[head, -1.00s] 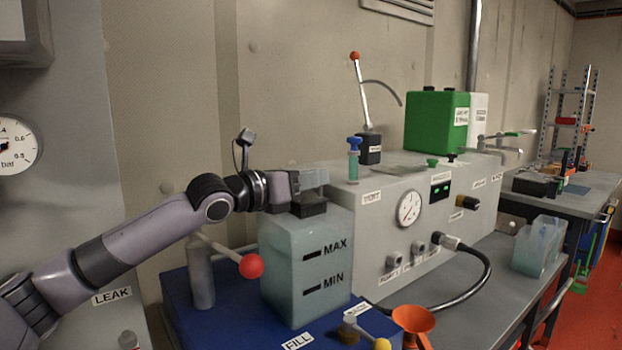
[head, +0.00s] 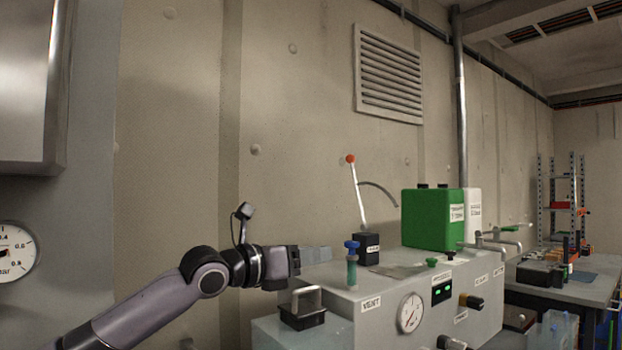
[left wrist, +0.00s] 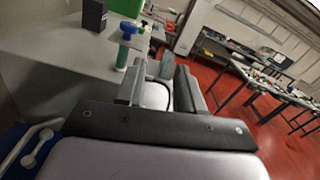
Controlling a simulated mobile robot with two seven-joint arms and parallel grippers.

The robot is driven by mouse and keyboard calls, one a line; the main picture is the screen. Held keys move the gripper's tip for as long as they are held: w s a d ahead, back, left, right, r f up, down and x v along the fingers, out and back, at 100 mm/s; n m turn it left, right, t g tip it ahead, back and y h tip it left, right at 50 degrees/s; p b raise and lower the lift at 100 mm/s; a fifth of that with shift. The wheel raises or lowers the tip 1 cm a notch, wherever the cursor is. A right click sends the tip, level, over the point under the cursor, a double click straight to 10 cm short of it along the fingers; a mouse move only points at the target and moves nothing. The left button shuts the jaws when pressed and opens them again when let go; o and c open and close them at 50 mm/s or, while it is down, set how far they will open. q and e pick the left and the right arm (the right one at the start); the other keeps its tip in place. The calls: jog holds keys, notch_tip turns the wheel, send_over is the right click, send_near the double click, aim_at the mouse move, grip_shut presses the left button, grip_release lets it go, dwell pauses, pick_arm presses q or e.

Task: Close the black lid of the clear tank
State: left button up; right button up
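I cannot tell whether the lid is fully seated. My left gripper (head: 318,254) is above the lid and handle, apart from them. In the left wrist view its two fingers (left wrist: 160,82) are spread with a gap between them and nothing held. The lid is not visible there. My right gripper is not in view.
Right of the tank is a grey cabinet with a gauge (head: 411,313), a blue-topped valve (head: 352,262), a red-knobbed lever (head: 357,195) and a green container (head: 432,219). A second bench (head: 590,285) stands at the far right.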

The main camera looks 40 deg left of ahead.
aim_at(311, 288)
pick_arm(q)
notch_tip(311, 288, up, 14)
jog(key=shift+f, duration=0.25)
dwell(0.3)
jog(key=shift+d+f, duration=0.1)
jog(key=shift+d, duration=0.05)
dwell(0.4)
